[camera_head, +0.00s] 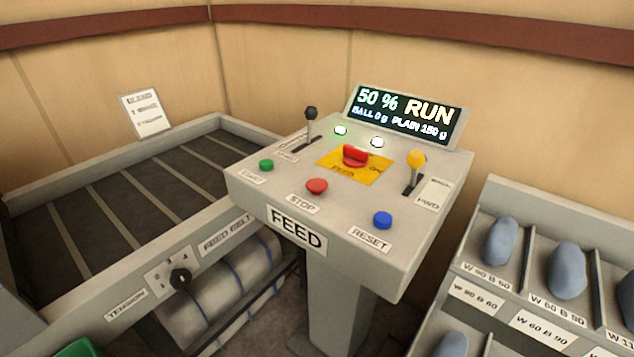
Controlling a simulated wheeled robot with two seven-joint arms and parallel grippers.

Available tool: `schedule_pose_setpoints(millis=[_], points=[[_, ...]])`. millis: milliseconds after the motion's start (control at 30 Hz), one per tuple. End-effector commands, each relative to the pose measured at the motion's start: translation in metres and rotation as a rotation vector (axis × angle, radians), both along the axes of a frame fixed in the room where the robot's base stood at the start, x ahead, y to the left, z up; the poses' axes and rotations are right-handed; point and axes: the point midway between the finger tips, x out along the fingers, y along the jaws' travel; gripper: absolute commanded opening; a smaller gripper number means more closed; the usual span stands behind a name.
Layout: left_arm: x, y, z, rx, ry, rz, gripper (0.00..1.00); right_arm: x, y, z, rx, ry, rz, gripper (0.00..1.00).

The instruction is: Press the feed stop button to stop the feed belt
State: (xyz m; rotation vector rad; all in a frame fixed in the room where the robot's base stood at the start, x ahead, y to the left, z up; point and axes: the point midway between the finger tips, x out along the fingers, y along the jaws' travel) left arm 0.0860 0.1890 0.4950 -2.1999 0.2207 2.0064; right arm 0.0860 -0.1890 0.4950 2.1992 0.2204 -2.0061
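The feed console (345,205) stands in the middle on a grey post, with a FEED label on its front. The red stop button (317,186) is on its top near the front edge, with a STOP label below it. A green button (266,165) is to its left and a blue RESET button (382,220) to its right. The display (408,116) reads 50 % RUN. The feed belt (130,190) is a dark slatted bed at the left. Neither gripper can be seen in the head view.
A red switch (355,156) on a yellow plate, a black-knobbed lever (311,115) and a yellow-knobbed lever (416,160) rise from the console top. A rack (483,268) with blue-grey pieces stands at the right. A tension knob (181,279) is on the belt's side.

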Motion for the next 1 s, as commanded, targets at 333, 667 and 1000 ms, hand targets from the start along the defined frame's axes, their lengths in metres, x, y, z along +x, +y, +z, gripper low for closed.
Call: schedule_pose_setpoints(millis=[333, 667, 1000], points=[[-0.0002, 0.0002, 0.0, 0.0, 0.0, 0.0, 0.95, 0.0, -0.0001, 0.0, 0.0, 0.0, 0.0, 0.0], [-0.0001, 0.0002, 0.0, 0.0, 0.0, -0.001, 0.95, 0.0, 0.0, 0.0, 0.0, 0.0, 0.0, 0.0], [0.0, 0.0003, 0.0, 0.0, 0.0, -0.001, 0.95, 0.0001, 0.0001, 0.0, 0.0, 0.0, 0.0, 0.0]])
